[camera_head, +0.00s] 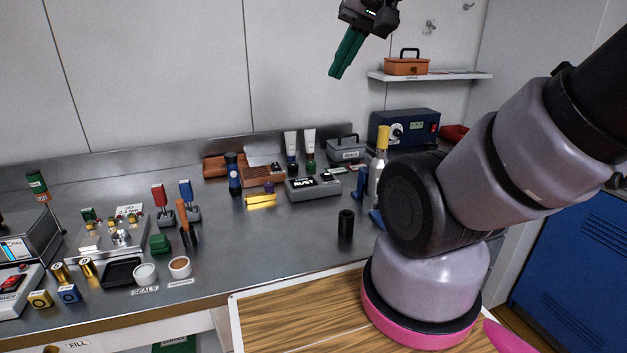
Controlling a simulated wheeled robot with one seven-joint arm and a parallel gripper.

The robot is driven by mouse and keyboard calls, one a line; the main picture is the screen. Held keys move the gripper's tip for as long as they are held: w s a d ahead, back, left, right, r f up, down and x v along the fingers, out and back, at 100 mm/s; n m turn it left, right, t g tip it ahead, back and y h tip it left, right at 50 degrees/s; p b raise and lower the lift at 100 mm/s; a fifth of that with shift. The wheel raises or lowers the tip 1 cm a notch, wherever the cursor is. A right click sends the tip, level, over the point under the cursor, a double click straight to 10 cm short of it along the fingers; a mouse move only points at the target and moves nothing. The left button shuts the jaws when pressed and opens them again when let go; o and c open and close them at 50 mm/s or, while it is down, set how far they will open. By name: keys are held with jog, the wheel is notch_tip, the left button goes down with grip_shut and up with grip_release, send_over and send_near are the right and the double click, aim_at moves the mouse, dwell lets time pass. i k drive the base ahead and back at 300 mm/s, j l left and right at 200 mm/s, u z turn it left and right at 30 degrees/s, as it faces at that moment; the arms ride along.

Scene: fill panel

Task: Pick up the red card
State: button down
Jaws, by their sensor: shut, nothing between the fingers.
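A small red upright piece (159,196), which looks like the red card, stands in a grey holder (165,218) on the left half of the steel counter. A similar blue piece (186,190) stands in its own holder just right of it. My gripper (336,73) is high at the top centre, in front of the wall panels. Its green fingers point down and left, shut and empty. It is well above the counter, to the right of the red piece and apart from it.
An orange-handled tool (183,212) and a green block (159,243) stand close to the holders. A metal panel with knobs (112,232) is to their left. Bottles, tubes and a grey RUST box (314,188) fill the back centre. The counter's front middle (270,245) is clear.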

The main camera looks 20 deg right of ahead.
aim_at(355, 163)
jog(key=k+l+u, duration=0.25)
jog(key=k+l, duration=0.6)
jog(key=l+u, duration=0.3)
jog(key=l, duration=1.15)
jog(key=i+l, duration=0.15)
jog(key=l, duration=0.15)
jog(key=i+l+u, duration=0.1)
jog(key=i+l, duration=0.25)
jog(key=l, duration=0.3)
jog(key=i+l+u, duration=0.1)
jog(key=l, duration=0.2)
jog(key=i, duration=0.05)
